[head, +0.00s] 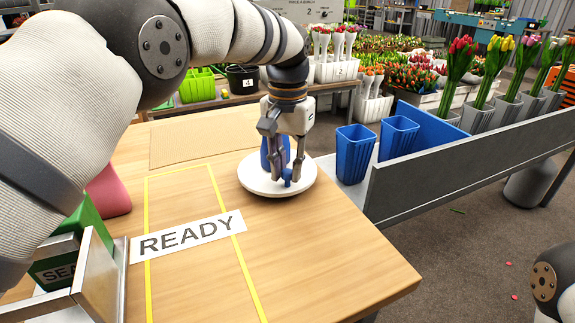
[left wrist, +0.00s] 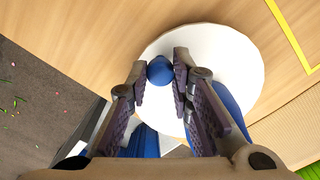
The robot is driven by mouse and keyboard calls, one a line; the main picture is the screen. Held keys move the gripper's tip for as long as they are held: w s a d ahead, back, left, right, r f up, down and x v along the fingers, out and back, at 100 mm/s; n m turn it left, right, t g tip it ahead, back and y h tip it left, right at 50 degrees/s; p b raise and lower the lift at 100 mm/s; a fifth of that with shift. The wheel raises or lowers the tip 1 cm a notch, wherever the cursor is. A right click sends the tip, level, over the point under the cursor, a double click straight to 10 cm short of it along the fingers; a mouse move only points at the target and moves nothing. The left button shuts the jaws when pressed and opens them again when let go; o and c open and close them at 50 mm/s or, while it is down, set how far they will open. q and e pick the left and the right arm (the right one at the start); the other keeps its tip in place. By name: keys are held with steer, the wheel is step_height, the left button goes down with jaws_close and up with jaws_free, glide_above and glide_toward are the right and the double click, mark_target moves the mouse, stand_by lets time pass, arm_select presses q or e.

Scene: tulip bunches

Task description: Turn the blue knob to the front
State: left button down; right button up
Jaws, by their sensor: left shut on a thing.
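The white round turntable (head: 250,181) lies on the wooden table, and its white face (left wrist: 225,50) fills the middle of the left wrist view. The blue knob (left wrist: 160,70) sits near the disc's edge, between my left fingertips; in the head view only a little of the knob (head: 287,177) shows. My left gripper (head: 287,178) reaches down from above and is shut on the knob; its two pads (left wrist: 160,72) touch or nearly touch both sides. A taller blue part (head: 266,152) stands behind the fingers, partly hidden. My right gripper is out of view.
A READY label (head: 187,237) and yellow tape lines mark the table. A green block (head: 84,218) and metal holder stand at left. Blue bins (head: 355,153) and a grey-walled rack (head: 455,175) stand right of the table. The front right tabletop is clear.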

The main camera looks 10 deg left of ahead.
arm_select(q)
steer(key=shift+w+d+n, duration=0.1)
steer(key=shift+d+n, duration=0.05)
steer(key=shift+n, duration=0.15)
stand_by(0.4)
steer(key=c, duration=1.4)
jaws_free()
step_height(320, 180, up, 8)
steer(key=shift+f, duration=0.2)
steer(key=shift+f, duration=0.1)
